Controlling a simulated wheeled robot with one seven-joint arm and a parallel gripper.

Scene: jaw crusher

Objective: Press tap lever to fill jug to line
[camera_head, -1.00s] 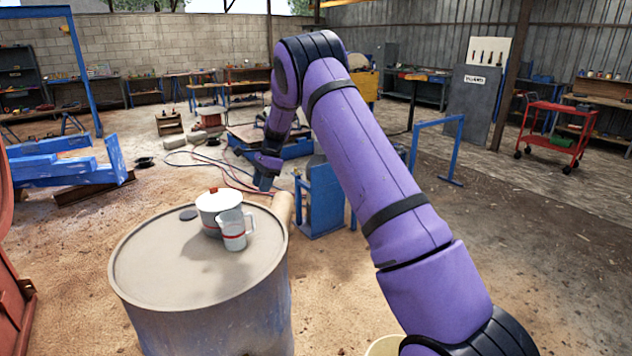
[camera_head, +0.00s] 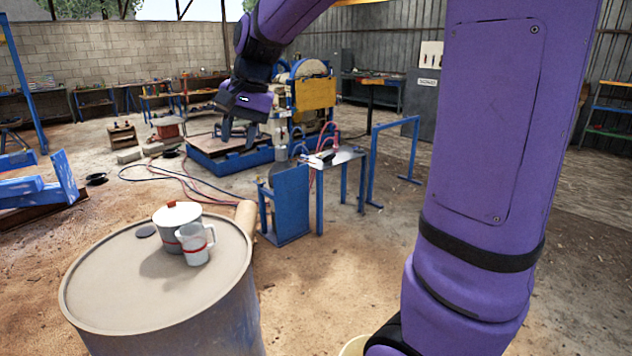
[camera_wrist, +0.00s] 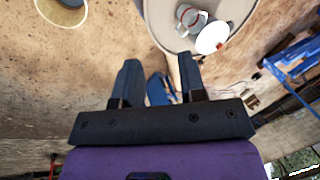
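A white-lidded container (camera_head: 177,222) with a red knob stands on the drum top (camera_head: 110,285). A pale jug (camera_head: 194,257) with a red line around it stands upright close in front of it. They also show at the top of the wrist view, the container's lid (camera_wrist: 210,38) and the jug (camera_wrist: 186,17). I cannot make out the tap or its lever; the jug hides part of the container. My gripper (camera_head: 240,132) hangs in the air, up and right of the container in the head view. In the wrist view its two fingers (camera_wrist: 159,75) are apart with nothing held between them.
A small blue metal table (camera_head: 345,157) and a blue frame (camera_head: 393,125) stand right of the drum. A yellow-and-blue machine (camera_head: 312,92) stands behind. Hoses (camera_head: 185,180) lie on the dirt floor. A pale bucket (camera_wrist: 62,10) shows in the wrist view.

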